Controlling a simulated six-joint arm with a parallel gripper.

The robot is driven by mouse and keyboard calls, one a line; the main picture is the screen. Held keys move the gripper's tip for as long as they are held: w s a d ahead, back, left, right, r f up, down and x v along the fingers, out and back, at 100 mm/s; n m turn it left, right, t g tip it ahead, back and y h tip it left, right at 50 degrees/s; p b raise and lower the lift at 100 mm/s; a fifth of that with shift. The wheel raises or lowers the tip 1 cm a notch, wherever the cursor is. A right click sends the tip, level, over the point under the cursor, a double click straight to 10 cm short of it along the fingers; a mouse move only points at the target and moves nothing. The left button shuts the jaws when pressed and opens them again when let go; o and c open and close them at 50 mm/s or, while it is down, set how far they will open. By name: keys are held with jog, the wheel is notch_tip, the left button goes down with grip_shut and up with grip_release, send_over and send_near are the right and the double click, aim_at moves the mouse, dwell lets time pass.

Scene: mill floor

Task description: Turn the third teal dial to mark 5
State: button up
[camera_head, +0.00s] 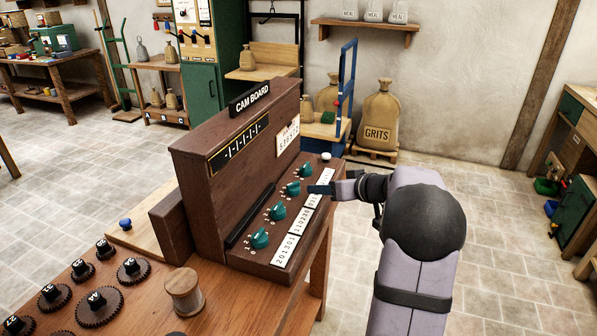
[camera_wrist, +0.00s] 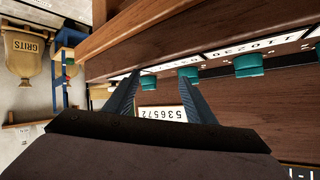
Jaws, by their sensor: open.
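The cam board (camera_head: 225,135) is a dark wooden console with a row of teal dials on its sloping front. Counted from the near end, the third teal dial (camera_head: 292,188) sits just left of my gripper (camera_head: 318,189). The nearer dials (camera_head: 260,238) (camera_head: 277,212) and the far dial (camera_head: 306,170) stand in line with it. Their pointer settings are too small to read surely. In the wrist view, my gripper (camera_wrist: 160,79) has its fingers apart with nothing held. One teal dial (camera_wrist: 190,74) is by the right fingertip, and another (camera_wrist: 248,65) is farther right.
White number cards (camera_head: 285,249) run beside the dials, and a white knob (camera_head: 326,156) is at the console's far end. A wooden spool (camera_head: 184,292) and several dark gears (camera_head: 99,305) lie on the bench. A grits sack (camera_head: 380,115) stands behind; open floor lies right.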

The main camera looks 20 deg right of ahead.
aim_at(295, 187)
jog(key=n+y+p, duration=0.1)
jog(key=a+r+n+y+p, duration=0.1)
jog(key=n, duration=0.1)
jog(key=shift+a, duration=0.1)
jog(key=n+y, duration=0.1)
jog(key=a+n+p, duration=0.1)
jog(key=s+n+y, duration=0.1)
jog(key=shift+a+r+n+y+p, duration=0.2)
jog(key=shift+r+n+y+p, duration=0.1)
jog(key=shift+r+p, duration=0.1)
jog(key=shift+p+x, duration=1.35)
jog(key=shift+x, duration=2.4)
jog(key=shift+f, duration=0.1)
jog(key=c, duration=1)
